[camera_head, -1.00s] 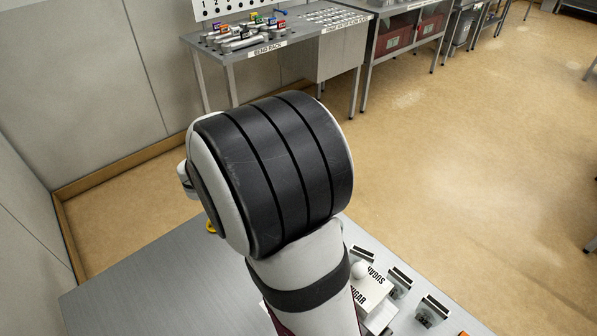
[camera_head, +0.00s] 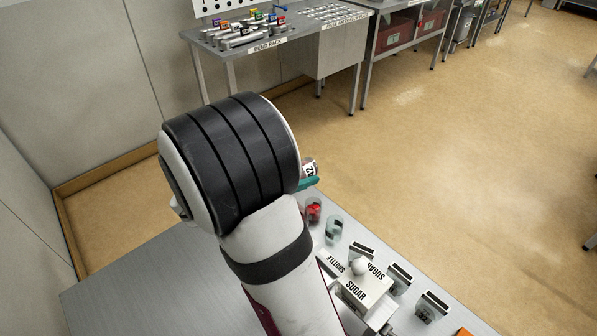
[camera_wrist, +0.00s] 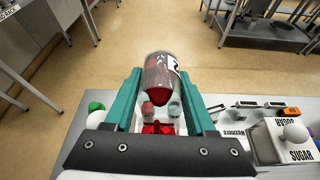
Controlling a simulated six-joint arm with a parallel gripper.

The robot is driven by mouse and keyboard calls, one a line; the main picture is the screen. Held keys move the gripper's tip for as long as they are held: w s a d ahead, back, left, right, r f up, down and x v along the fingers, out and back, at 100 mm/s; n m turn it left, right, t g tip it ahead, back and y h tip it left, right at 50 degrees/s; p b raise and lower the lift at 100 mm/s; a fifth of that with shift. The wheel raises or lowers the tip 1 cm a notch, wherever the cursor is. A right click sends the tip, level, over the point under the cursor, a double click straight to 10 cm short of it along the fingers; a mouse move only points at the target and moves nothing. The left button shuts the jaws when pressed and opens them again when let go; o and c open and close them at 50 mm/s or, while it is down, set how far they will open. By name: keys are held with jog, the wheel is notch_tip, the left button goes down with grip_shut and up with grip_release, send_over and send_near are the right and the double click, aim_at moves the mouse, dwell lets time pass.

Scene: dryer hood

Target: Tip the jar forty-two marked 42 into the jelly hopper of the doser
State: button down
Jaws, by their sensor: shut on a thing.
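My gripper (camera_wrist: 162,108) is shut on a clear jar (camera_wrist: 160,75) with red contents, held between its teal fingers. The jar is tilted; its white label shows a partly visible number with a 2. In the head view the jar (camera_head: 309,167) and a teal finger (camera_head: 307,184) show past my arm, above the bench's far edge. Below the jar stand two clear cylinders: one with red contents (camera_head: 314,210) and one with dark contents (camera_head: 333,230). I cannot read which is the jelly hopper. The doser's white block (camera_head: 364,287) is marked SUGAR.
The doser's white knob (camera_head: 358,266) and several dark slotted stands (camera_head: 399,279) are to the right on the grey bench (camera_head: 130,285). A green round thing (camera_wrist: 96,107) is left of my gripper. A rack table (camera_head: 290,45) stands across the floor.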

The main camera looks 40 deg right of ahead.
jog(key=w+a+r+n+t+y, duration=0.35)
jog(key=a+r+n+t, duration=0.3)
jog(key=a, duration=0.25)
jog(key=w+a+r+n+t+y, duration=0.3)
jog(key=w+a+r+n+t, duration=0.15)
jog(key=a+r, duration=0.35)
jog(key=s+d+f+m+g+h, duration=0.2)
jog(key=d+f+m+g, duration=0.1)
jog(key=d+f, duration=0.2)
jog(key=s+d+f+m+g+h, duration=0.2)
jog(key=s+d+f+m+g, duration=0.1)
jog(key=d, duration=0.3)
jog(key=s+d+f+m+g+h, duration=0.2)
jog(key=s+d+f+m+g, duration=0.1)
jog(key=d+f+m+g, duration=0.2)
jog(key=shift+d+f+h, duration=0.25)
jog(key=shift+d+f, duration=0.3)
jog(key=shift+f, duration=0.25)
jog(key=shift+a+h, duration=0.3)
jog(key=shift+h, duration=0.8)
